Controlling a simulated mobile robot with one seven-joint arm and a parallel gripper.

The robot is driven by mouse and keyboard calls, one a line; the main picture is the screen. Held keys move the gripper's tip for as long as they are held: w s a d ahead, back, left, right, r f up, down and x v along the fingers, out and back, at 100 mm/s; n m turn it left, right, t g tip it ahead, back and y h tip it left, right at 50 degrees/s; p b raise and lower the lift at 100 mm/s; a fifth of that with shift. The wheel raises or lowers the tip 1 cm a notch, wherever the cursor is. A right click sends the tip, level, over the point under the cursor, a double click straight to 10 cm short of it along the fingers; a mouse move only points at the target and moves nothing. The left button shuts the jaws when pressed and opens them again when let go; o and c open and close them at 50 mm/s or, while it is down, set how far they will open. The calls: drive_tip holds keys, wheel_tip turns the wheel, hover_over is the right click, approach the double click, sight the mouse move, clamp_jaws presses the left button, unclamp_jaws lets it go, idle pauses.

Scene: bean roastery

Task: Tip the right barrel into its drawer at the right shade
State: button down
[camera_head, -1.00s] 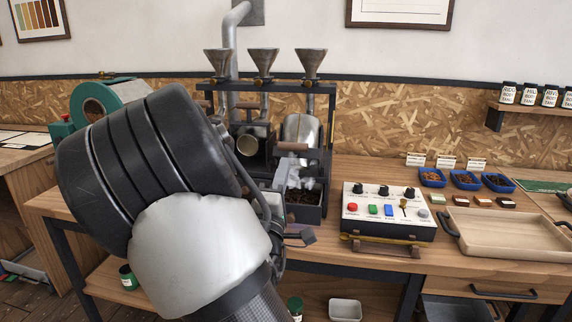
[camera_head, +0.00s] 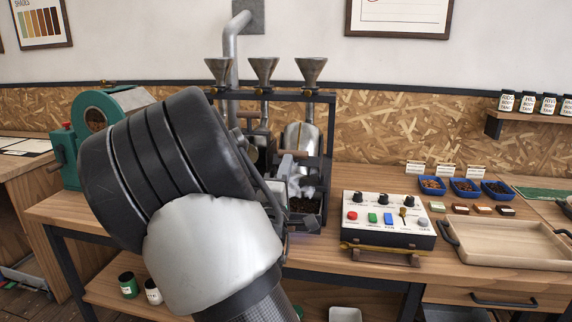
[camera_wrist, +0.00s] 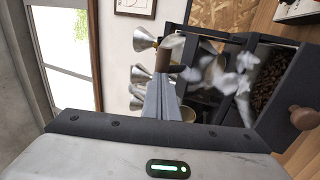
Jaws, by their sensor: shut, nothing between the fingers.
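The right barrel (camera_head: 301,134) is a shiny metal cylinder in the dark roaster frame, under the right funnel. A brown wooden handle (camera_head: 297,153) shows at its front. Its drawer (camera_head: 303,222) sits below, holding dark brown beans (camera_head: 305,205); they also show in the wrist view (camera_wrist: 270,85). Pale smoke-like puffs hang between barrel and drawer. My gripper (camera_wrist: 163,80) is shut and empty, its tips close to a brown wooden handle (camera_wrist: 163,58); I cannot tell if they touch it. My arm hides the gripper in the head view.
A control box (camera_head: 388,218) with coloured buttons stands right of the roaster. Beyond it are blue sample trays (camera_head: 466,188), small colour tiles and a wooden tray (camera_head: 515,238). A wooden drawer knob (camera_wrist: 303,117) is near my gripper. A green machine (camera_head: 95,125) stands left.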

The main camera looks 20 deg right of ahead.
sight(298, 123)
drive_tip(key=w+d+r+g+y+p, duration=0.1)
drive_tip(key=w+d+r+g+p, duration=0.1)
drive_tip(key=p, duration=0.5)
drive_tip(key=w+d+r+g+y+p, duration=0.2)
drive_tip(key=w+d+r+p, duration=0.1)
drive_tip(key=w+p, duration=0.3)
drive_tip(key=w+d+r+g+y+p, duration=0.1)
drive_tip(key=w+r+p, duration=0.4)
drive_tip(key=p, duration=0.5)
drive_tip(key=shift+d+g, duration=0.8)
drive_tip(key=shift+d, duration=0.55)
drive_tip(key=shift+w+d+r, duration=0.15)
drive_tip(key=shift+w+d, duration=0.25)
drive_tip(key=shift+w, duration=0.1)
drive_tip(key=shift+r, duration=0.1)
drive_tip(key=shift+r, duration=0.15)
drive_tip(key=shift+r, duration=0.15)
